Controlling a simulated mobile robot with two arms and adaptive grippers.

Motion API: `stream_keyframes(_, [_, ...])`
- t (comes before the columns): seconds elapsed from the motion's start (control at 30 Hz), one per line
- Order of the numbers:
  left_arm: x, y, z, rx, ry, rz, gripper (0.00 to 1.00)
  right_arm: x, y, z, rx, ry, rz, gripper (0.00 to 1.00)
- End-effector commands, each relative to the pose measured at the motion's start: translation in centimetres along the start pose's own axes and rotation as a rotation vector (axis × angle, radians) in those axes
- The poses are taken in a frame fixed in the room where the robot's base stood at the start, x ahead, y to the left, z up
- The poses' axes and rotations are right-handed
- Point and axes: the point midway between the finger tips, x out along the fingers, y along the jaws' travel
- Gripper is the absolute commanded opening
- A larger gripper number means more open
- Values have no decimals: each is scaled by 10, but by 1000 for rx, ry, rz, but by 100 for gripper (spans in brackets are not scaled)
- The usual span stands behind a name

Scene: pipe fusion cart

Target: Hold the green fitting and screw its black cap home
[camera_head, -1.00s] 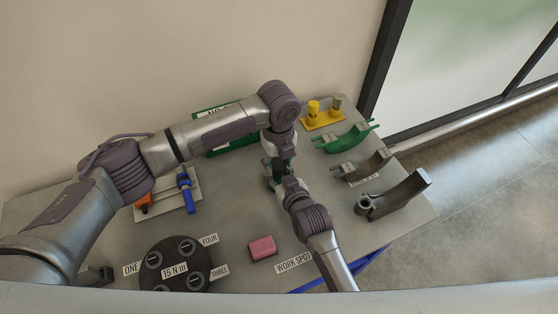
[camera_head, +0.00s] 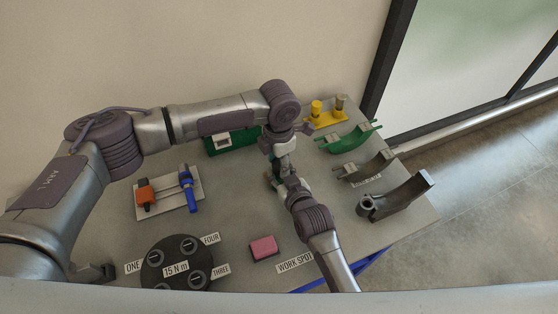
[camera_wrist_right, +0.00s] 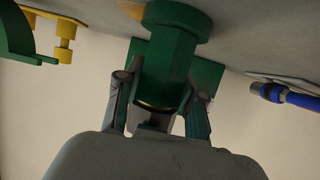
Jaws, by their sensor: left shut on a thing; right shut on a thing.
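The green fitting (camera_wrist_right: 168,65) has a hexagonal body, a wide round collar and a brass-coloured rim at one end. In the right wrist view it sits between the two fingers of my right gripper (camera_wrist_right: 160,95), which is shut on it. In the head view my right gripper (camera_head: 283,179) comes in from the front. My left gripper (camera_head: 283,158) reaches down from above to the same spot and is closed. The grippers crowd together and hide most of the fitting. The black cap is not clearly visible; it appears to be hidden in the left gripper.
A black round plate marked 15 N m (camera_head: 165,252) and a pink block (camera_head: 263,247) lie at the front. A tray (camera_head: 200,177) holds orange and blue tools. A green case (camera_head: 245,137) stands behind; a yellow stand (camera_head: 325,119), green cradle (camera_head: 350,139) and grey half-pipe (camera_head: 405,197) are right.

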Motion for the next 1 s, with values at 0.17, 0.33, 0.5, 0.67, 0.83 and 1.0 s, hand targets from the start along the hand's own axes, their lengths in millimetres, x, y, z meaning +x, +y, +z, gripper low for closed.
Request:
stream_keyframes(0.17, [-1, 0, 0, -2, -1, 1, 62, 0, 0, 1, 0, -2, 0, 0])
stream_keyframes(0.33, [0, 0, 0, -3, 0, 1, 74, 0, 0, 1, 0, -2, 0, 0])
stream_keyframes(0.5, [0, 0, 0, -4, 0, 1, 74, 0, 0, 1, 0, -1, 0, 0])
stream_keyframes(0.67, [-8, 0, 0, -4, -1, 1, 74, 0, 0, 1, 0, -1, 0, 0])
stream_keyframes(0.83, [-30, 1, 0, -3, -2, 3, 74, 0, 0, 0, 0, -1, 0, 0])
stream_keyframes(1.0, [-45, 0, 0, -4, 0, 1, 74, 0, 0, 1, 0, -1, 0, 0])
